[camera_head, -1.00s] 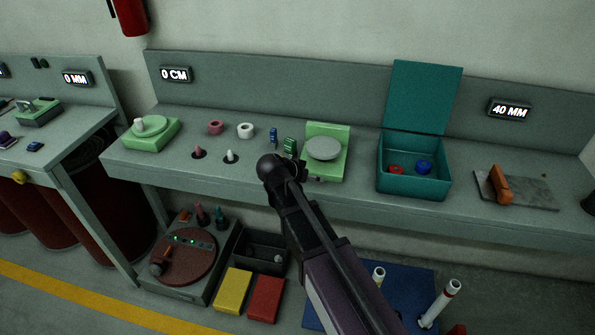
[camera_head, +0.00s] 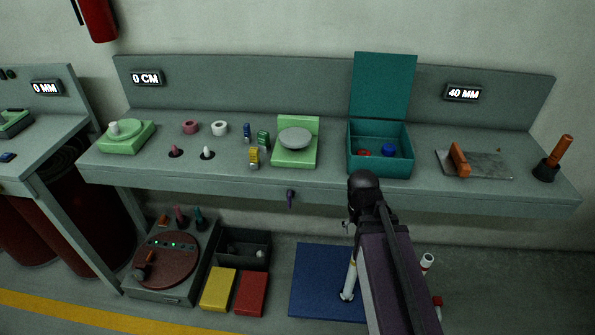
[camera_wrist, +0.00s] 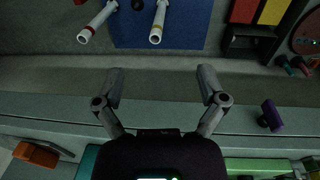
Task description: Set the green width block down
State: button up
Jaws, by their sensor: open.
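The green width block (camera_head: 263,139) stands on the bench top, just left of the light-green stand with a grey round plate (camera_head: 295,139). A blue block (camera_head: 247,132) stands to its left and a yellow block (camera_head: 254,157) in front of it. My gripper is mostly hidden behind my arm in the head view, in front of the bench below the teal box. In the wrist view my gripper (camera_wrist: 161,85) has its two fingers wide apart with nothing between them. The green block cannot be made out in the wrist view.
The open teal box (camera_head: 380,163) holds a red and a blue piece. A purple hook (camera_head: 290,198) juts from the bench front edge (camera_head: 230,183). White posts (camera_wrist: 158,22) rise by the blue mat (camera_head: 318,270) on the floor. An orange-handled piece (camera_head: 460,160) lies right.

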jog(key=shift+s+d+f+n+y, duration=0.1)
jog(key=shift+s+d+y, duration=0.1)
jog(key=shift+s, duration=0.25)
jog(key=shift+s+d+r+n+y, duration=0.1)
jog(key=shift+s+d+y, duration=0.15)
jog(key=shift+s, duration=0.25)
jog(key=shift+s+d+f+n+y, duration=0.1)
jog(key=shift+s+d+y, duration=0.1)
jog(key=shift+s, duration=0.25)
jog(key=c, duration=0.4)
jog(key=shift+c, duration=0.4)
